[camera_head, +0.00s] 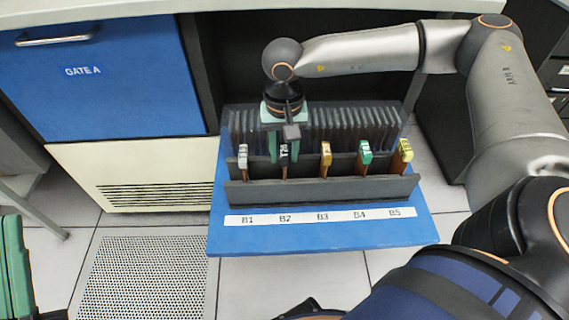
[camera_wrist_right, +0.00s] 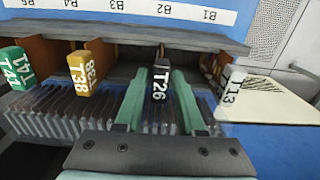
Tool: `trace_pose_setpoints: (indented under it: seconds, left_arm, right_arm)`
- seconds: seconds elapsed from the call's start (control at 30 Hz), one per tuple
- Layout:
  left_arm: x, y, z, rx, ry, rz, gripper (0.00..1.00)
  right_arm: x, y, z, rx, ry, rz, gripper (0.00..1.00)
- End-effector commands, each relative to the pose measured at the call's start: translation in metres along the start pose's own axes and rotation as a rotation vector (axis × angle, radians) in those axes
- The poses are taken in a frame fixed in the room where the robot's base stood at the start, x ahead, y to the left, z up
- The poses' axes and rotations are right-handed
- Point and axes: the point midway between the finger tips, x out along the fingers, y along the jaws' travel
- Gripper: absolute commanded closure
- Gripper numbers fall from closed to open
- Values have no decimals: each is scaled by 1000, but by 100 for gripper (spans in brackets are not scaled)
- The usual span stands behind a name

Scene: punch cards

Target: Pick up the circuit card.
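Cards with tagged ends stand in a dark rack (camera_head: 330,190) on a blue pull-out shelf (camera_head: 320,238). The tags are white T13 (camera_wrist_right: 232,86) at B1, black T26 (camera_wrist_right: 160,84) at B2, orange-yellow T38 (camera_wrist_right: 80,72) at B3, green (camera_head: 365,152) at B4 and yellow (camera_head: 405,150) at B5. The frames do not show which one is the circuit card. My right gripper (camera_wrist_right: 160,82) points down at B2, its green fingers on either side of the T26 tag. Narrow gaps show between fingers and tag. My left gripper is not in view.
Clear upright dividers (camera_head: 350,120) fill the rack behind the tags. A blue GATE A drawer (camera_head: 110,95) and a cream vented panel (camera_head: 140,165) stand at the left. A green object (camera_head: 14,265) is at the lower left edge.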

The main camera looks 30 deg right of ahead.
Motion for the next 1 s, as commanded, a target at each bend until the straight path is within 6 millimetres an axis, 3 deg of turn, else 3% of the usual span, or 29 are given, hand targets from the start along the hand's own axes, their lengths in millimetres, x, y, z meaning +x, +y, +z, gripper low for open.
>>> trace_pose_setpoints:
  seconds: [0.03,0.33,1.0]
  left_arm:
    - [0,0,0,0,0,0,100]
    - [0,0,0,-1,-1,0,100]
    - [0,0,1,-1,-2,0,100]
  right_arm:
    - [0,0,0,0,0,0,68]
    - [0,0,0,0,0,0,100]
    - [0,0,0,0,0,0,100]
